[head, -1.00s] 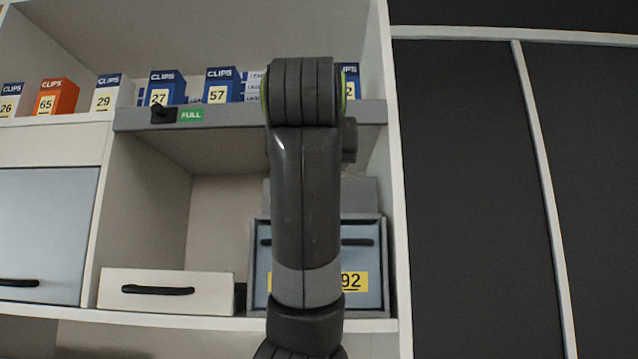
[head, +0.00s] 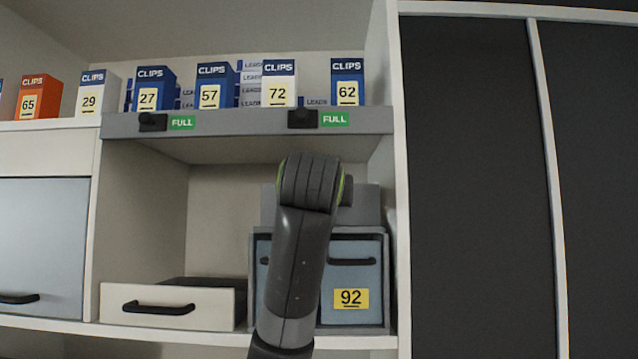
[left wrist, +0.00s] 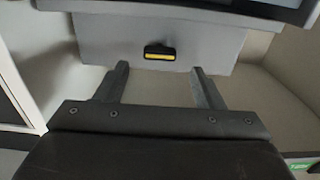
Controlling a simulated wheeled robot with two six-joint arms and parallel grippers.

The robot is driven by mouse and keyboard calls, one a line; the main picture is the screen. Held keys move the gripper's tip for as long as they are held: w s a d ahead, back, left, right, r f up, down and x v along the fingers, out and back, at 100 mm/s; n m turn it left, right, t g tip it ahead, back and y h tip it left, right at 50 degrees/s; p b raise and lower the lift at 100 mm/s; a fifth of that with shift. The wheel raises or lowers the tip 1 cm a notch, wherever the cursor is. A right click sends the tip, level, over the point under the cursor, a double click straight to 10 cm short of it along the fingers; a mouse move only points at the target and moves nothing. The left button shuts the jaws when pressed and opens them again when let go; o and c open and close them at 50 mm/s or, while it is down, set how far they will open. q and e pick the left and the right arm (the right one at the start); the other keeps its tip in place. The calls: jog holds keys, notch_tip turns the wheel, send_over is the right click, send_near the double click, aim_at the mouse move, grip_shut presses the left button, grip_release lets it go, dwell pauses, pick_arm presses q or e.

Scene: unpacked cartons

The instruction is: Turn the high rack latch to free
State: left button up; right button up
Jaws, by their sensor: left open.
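In the left wrist view a small black latch (left wrist: 160,52) with a yellow strip sits on a grey panel (left wrist: 105,35). The left gripper (left wrist: 160,72) is open and empty, its two fingers spread to either side of the latch's line, in front of the panel. I cannot tell whether they touch the panel. In the head view my left arm stands in front of the grey panel (head: 362,200), above the numbered drawer, and hides the latch and the gripper's fingers. The right gripper is in neither view.
The shelf edge above carries two black knobs, a left one (head: 153,122) and a right one (head: 303,118), each beside a green FULL label. Clips boxes (head: 215,85) line that shelf. A blue-grey drawer (head: 352,265) marked 92 and a white drawer (head: 165,308) stand below.

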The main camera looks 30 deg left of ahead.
pick_arm(q)
jog(key=p+x, duration=0.2)
jog(key=x, duration=0.2)
jog(key=shift+w+a+r, duration=0.15)
jog(key=shift+w, duration=0.1)
jog(key=shift+w+a, duration=0.15)
jog(key=shift+w, duration=0.15)
jog(key=c, duration=1)
